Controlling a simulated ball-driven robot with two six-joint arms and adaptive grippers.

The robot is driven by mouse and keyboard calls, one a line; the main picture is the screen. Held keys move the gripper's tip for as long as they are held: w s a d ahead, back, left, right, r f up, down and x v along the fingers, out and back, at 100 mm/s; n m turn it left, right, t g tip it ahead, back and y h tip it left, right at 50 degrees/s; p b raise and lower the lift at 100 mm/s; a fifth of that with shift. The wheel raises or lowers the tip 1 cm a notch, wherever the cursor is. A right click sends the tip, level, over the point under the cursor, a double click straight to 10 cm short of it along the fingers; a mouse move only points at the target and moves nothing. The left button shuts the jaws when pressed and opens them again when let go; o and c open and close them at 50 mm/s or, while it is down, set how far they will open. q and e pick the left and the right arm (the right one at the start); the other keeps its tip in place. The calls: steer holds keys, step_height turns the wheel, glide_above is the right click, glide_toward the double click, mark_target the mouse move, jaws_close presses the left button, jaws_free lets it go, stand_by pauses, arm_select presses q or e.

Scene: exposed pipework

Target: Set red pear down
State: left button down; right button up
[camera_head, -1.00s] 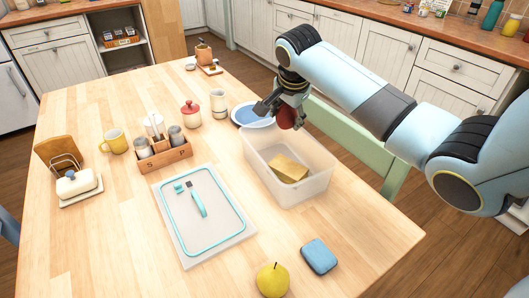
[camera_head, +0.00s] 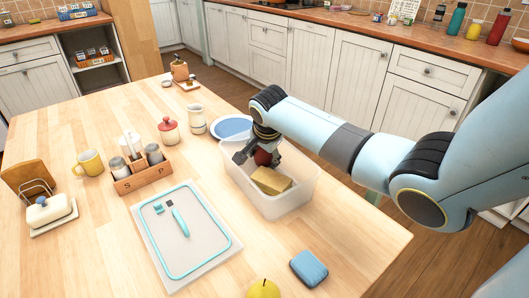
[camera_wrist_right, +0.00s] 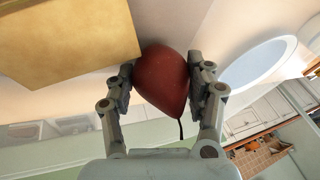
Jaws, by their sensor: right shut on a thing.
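The red pear (camera_head: 263,157) is between the fingers of my right gripper (camera_head: 258,154). In the right wrist view the red pear (camera_wrist_right: 163,82) fills the space between both fingers, its dark stem pointing toward the palm. My right gripper (camera_wrist_right: 163,90) is shut on it. In the head view the pear is inside the outline of the translucent white bin (camera_head: 285,206), toward its far end, beside a yellow block (camera_head: 271,180). Whether the pear touches the bin floor cannot be told. My left gripper is not in view.
A blue block (camera_head: 309,268) and a yellow-green fruit (camera_head: 263,289) are at the front. A wooden caddy (camera_head: 140,179) stands left.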

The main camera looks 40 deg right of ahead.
steer(key=o, duration=0.8)
steer(key=shift+f, duration=0.15)
steer(key=shift+o, duration=0.9)
steer(key=shift+s+r, duration=0.1)
steer(key=shift+r, duration=0.35)
arm_select(q)
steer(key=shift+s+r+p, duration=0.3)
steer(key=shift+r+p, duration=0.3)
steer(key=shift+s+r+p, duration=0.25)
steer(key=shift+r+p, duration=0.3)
steer(key=shift+p, duration=0.05)
arm_select(e)
steer(key=v, duration=1.1)
steer(key=shift+r, duration=0.15)
steer(key=shift+s+a, duration=0.15)
